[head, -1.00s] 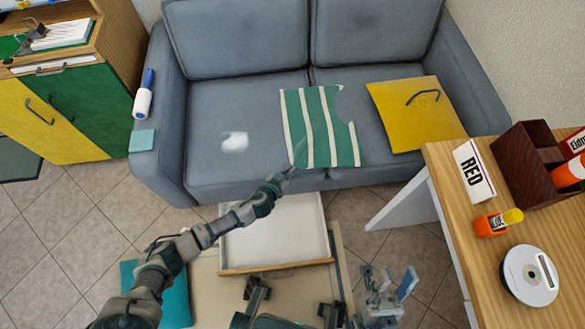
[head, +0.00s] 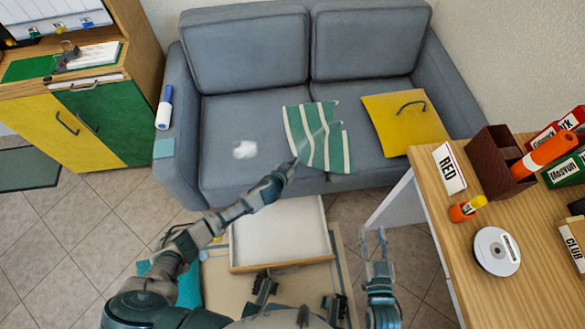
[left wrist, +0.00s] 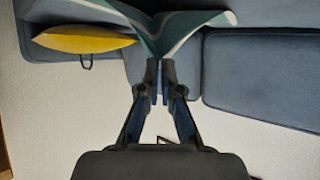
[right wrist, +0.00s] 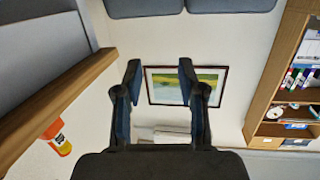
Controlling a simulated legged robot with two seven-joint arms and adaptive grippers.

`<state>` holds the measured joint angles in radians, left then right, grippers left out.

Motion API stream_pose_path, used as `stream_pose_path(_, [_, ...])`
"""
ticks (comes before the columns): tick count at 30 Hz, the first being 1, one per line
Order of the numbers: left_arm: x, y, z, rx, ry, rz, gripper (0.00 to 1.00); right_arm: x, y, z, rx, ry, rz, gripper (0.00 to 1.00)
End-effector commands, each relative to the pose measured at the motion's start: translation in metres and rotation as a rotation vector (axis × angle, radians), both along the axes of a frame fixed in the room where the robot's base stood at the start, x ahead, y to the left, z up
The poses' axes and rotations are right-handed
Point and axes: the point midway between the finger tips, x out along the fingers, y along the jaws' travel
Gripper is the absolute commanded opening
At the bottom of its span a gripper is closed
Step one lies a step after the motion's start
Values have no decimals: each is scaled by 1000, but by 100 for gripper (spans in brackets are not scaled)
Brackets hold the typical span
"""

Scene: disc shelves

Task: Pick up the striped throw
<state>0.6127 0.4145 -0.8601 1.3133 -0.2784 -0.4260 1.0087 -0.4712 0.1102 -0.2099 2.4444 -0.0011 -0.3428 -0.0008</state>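The green-and-white striped throw (head: 328,135) lies on the grey sofa seat, its near left corner pulled up into a peak. My left gripper (head: 292,165) reaches in from the left and is shut on that corner. In the left wrist view the throw (left wrist: 185,28) rises in folds from between the nearly closed fingertips (left wrist: 160,72). The rest of the cloth still spreads over the seat. My right gripper (head: 377,245) is empty and open, between the sofa and the wooden desk. In the right wrist view its fingertips (right wrist: 160,68) stand wide apart.
A yellow cushion (head: 385,115) lies right of the throw, and a white blob (head: 245,150) left of it. A white tray (head: 280,235) stands below, in front of the sofa (head: 240,115). The desk (head: 480,265) with boxes and discs bounds the right side.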

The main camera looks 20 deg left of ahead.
Motion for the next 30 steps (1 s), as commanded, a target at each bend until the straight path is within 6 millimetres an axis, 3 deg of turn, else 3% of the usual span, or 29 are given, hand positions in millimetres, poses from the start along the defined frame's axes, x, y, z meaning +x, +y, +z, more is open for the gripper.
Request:
stream_pose_path(1, [1, 0, 10, 0, -4, 0, 0, -3, -2, -3, -16, 54, -1, 40])
stream_pose_path(6, [0, 0, 12, -1, 0, 0, 0, -10, -6, -22, -46, 163, -3, 40])
stream_pose_path(13, [0, 0, 11, -1, 1, 0, 0, -10, -6, -25, -48, 169, -3, 40])
stream_pose_path(17, [1, 0, 21, -1, -2, 0, 0, -17, -10, -32, -70, 248, -5, 40])
stream_pose_path(24, [1, 0, 50, -2, -4, 0, 0, -65, -31, -70, -166, 615, -18, 40])
stream_pose_path(30, [1, -1, 66, 0, -4, 0, 0, -112, -48, -89, -228, 882, -28, 40])
